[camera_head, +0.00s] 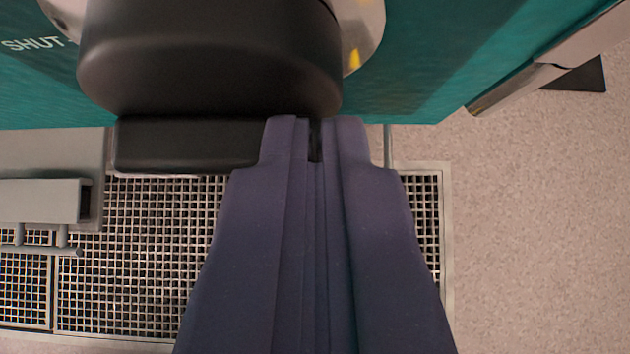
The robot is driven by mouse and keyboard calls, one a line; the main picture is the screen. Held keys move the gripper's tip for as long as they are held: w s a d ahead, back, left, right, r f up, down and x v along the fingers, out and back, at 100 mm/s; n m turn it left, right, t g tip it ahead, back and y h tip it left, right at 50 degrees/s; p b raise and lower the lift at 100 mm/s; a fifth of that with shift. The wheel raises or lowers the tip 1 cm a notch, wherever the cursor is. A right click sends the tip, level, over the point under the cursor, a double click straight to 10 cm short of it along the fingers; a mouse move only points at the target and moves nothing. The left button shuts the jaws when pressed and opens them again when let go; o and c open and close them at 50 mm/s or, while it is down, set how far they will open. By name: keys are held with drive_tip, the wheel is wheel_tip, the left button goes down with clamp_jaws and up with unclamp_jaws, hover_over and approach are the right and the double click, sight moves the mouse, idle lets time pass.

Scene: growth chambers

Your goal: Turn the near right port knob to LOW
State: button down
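The black port knob (210,55) fills the upper left of the view. A dark block (185,145) shows just below its rounded body, and I cannot tell if it belongs to the knob. Behind the knob, a shiny metal disc (365,25) with a yellow mark (355,58) shows at right. The white word "SHUT" (30,45) is printed on the teal panel at left; no LOW label shows. My gripper (315,130) has its purple fingers together, with a narrow dark slit at the tips. The tips overlap the block's right end; contact is unclear.
The teal panel (440,55) spans the top. Below are a metal floor grate (145,250) and a grey fitting with a bar (40,200) at left. Speckled floor (540,230) is clear at right. A metal edge piece (515,90) juts out at upper right.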

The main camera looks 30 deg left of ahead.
drive_tip(key=shift+w+d+f, duration=0.1)
drive_tip(key=shift+d+f, duration=0.1)
drive_tip(key=shift+f, duration=0.1)
drive_tip(key=shift+w+d+f, duration=0.15)
drive_tip(key=shift+d+f, duration=0.05)
drive_tip(key=shift+f, duration=0.2)
drive_tip(key=shift+d+f, duration=0.1)
drive_tip(key=shift+f, duration=0.1)
idle(0.3)
drive_tip(key=shift+w, duration=0.1)
